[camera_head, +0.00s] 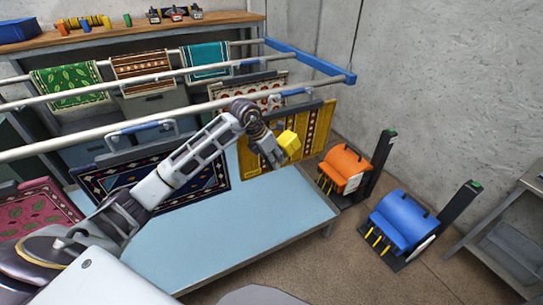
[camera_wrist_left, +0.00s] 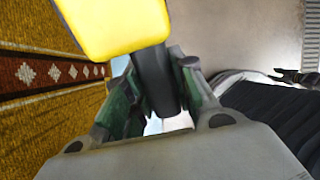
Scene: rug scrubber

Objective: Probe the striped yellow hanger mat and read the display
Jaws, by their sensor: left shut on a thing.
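The striped yellow hanger mat (camera_head: 319,131) hangs from a rail at the right end of the rack; its yellow face with a dark red band and pale diamonds (camera_wrist_left: 40,74) fills the left of the left wrist view. My left gripper (camera_head: 277,156) is shut on the dark handle of a yellow probe (camera_head: 289,143). The probe's yellow body (camera_wrist_left: 115,22) shows at the top of the wrist view, beside the mat; I cannot tell whether they touch. No readable display faces either camera. My right gripper is not in view.
A pale blue table (camera_head: 230,228) lies below the rack. Orange (camera_head: 345,168) and blue (camera_head: 402,222) machines stand on the floor to the right. Other patterned mats (camera_head: 38,208) hang nearby. Metal rails (camera_head: 150,87) cross above my left arm.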

